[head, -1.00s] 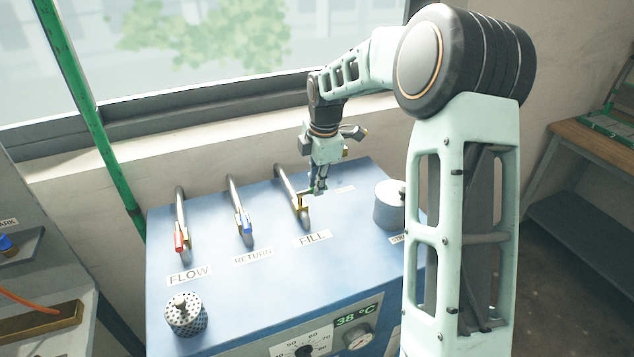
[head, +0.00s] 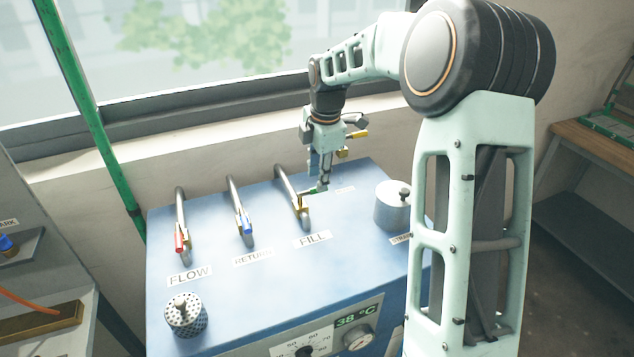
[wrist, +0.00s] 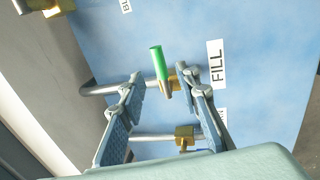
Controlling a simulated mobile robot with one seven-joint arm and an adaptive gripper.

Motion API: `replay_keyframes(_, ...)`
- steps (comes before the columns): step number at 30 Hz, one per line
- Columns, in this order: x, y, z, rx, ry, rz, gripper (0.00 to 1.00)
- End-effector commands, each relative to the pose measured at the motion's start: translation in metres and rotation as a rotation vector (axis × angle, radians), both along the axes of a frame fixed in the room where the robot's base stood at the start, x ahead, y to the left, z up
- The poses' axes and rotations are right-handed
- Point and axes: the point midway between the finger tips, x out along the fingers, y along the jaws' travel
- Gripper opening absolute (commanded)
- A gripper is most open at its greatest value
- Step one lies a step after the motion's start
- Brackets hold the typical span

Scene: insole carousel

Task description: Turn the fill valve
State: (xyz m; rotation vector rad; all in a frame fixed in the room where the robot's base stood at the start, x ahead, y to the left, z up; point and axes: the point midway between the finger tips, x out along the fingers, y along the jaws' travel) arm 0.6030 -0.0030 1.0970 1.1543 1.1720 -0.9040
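The fill valve (head: 303,208) is a brass body on a bent grey pipe, behind the FILL label (head: 312,240) on the blue machine top. Its green lever handle (wrist: 158,62) shows clearly in the wrist view, beside the brass body (wrist: 173,83). My gripper (head: 323,186) points down just right of the valve in the head view. In the wrist view my gripper (wrist: 160,79) is open, with one finger on each side of the valve's lever area. A gap shows between the fingers and the green handle. Whether the tips touch the brass cannot be told.
The return valve (head: 243,222) with a blue handle and the flow valve (head: 181,238) with a red handle stand to the left. A grey lidded canister (head: 392,210) stands close to the right.

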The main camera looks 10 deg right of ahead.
Motion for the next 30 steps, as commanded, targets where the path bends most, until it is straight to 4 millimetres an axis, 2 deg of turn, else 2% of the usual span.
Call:
replay_keyframes(1, -0.001, -0.001, 0.013, -0.001, -0.005, 0.0, 0.3)
replay_keyframes(6, -0.008, -0.002, 0.049, -0.001, -0.006, 0.001, 0.3)
replay_keyframes(12, -0.014, -0.003, 0.077, 0.001, -0.004, 0.001, 0.3)
replay_keyframes(16, -0.016, -0.003, 0.083, 0.0, -0.003, 0.002, 0.3)
replay_keyframes(25, -0.016, -0.003, 0.084, 0.001, -0.002, 0.002, 0.3)
replay_keyframes(30, -0.01, -0.002, 0.086, 0.016, -0.026, -0.04, 0.3)
